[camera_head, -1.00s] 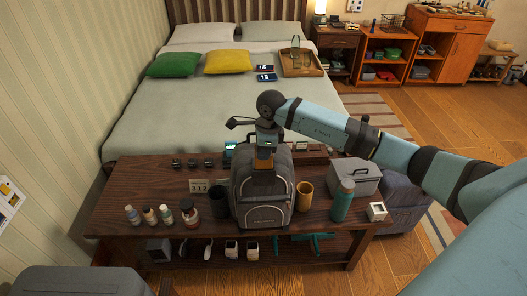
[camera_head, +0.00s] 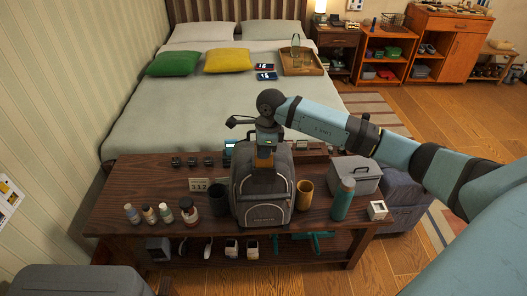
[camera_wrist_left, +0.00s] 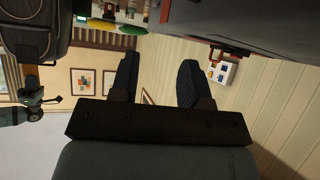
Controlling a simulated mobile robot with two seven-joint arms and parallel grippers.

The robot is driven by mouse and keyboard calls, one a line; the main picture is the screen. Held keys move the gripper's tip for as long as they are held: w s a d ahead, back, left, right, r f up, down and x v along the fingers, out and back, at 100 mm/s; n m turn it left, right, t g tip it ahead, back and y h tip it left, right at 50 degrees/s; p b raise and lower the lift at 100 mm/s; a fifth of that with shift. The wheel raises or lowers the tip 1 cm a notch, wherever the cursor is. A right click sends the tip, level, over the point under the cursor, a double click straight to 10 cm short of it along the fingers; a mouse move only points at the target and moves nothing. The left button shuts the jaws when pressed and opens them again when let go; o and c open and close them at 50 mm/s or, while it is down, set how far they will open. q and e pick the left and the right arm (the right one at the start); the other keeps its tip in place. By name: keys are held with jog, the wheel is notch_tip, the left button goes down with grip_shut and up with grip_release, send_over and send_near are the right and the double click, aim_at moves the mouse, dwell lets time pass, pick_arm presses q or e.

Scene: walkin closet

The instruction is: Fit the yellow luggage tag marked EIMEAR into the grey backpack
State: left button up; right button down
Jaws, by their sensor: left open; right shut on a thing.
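The grey backpack (camera_head: 262,200) stands upright on the dark wooden bench. It also shows sideways at the left edge of the left wrist view (camera_wrist_left: 32,32). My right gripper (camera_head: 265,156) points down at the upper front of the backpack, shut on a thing. My left gripper (camera_wrist_left: 157,80) is open and empty, away from the backpack.
On the bench (camera_head: 118,196), several small bottles and a dark cup (camera_head: 218,198) stand left of the backpack. A tan cup (camera_head: 304,194), a teal bottle (camera_head: 342,199) and a grey box (camera_head: 354,176) stand right. The bed (camera_head: 220,95) lies behind.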

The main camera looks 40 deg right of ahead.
aim_at(263, 169)
jog(key=shift+f+b, duration=1.7)
jog(key=shift+f, duration=0.6)
dwell(0.4)
jog(key=c, duration=1.2)
grip_release()
jog(key=shift+s+r, duration=0.1)
